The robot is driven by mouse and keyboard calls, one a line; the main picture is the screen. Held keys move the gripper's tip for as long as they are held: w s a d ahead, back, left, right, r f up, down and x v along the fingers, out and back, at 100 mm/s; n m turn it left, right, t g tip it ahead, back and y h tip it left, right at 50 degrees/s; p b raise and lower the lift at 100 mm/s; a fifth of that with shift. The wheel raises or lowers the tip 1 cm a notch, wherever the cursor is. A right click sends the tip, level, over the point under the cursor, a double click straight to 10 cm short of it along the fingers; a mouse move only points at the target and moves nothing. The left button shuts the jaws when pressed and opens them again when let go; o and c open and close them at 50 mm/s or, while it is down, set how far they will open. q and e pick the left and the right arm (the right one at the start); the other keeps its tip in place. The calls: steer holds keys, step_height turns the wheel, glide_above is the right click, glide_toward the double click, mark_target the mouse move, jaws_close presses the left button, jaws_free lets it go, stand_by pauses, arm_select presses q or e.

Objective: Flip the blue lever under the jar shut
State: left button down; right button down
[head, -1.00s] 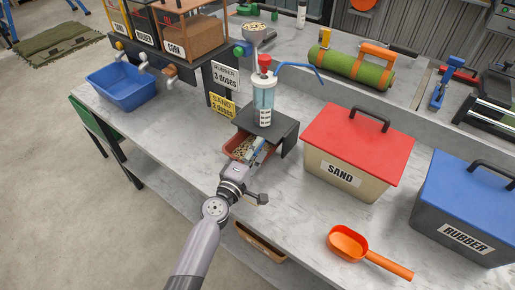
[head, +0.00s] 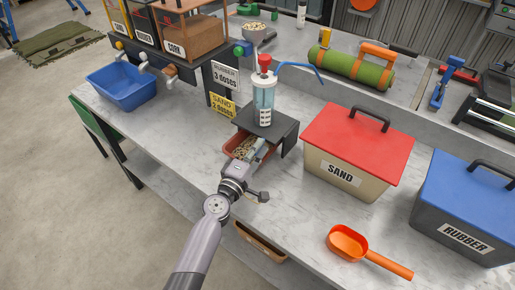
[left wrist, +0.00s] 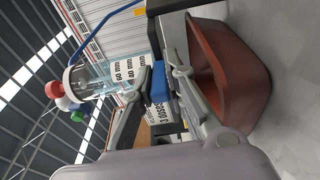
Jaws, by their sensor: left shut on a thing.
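The clear jar (head: 264,98) with measuring marks and a red top stands upright on a black stand (head: 280,129). In the left wrist view the jar (left wrist: 98,78) lies sideways in the picture. The blue lever (left wrist: 160,84) shows there between my left fingers, beside the jar's base. My left gripper (left wrist: 167,78) is shut on it. In the head view the left gripper (head: 258,149) reaches under the stand's front edge, above the red-brown tray (head: 230,146). The lever is hidden there. My right gripper is in neither view.
A red-lidded SAND box (head: 345,150) stands right of the stand, with an orange scoop (head: 348,243) in front. A blue-lidded RUBBER box (head: 465,205) is farther right. A blue bin (head: 122,88) stands at left. The counter left of my arm is clear.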

arm_select(q)
steer(key=shift+w+a+f+m+g+h+b, duration=0.15)
steer(key=shift+a+f+m+g+h+b, duration=0.15)
steer(key=shift+m+g+h+b, duration=0.45)
steer(key=shift+r+m+h+b, duration=0.2)
steer(key=shift+m+h+b, duration=0.15)
steer(key=shift+h+b, duration=0.45)
steer(key=shift+r, duration=0.1)
steer(key=c, duration=1.6)
jaws_free()
steer(key=v, duration=1.2)
steer(key=shift+a+r, duration=0.1)
steer(key=shift+r, duration=0.05)
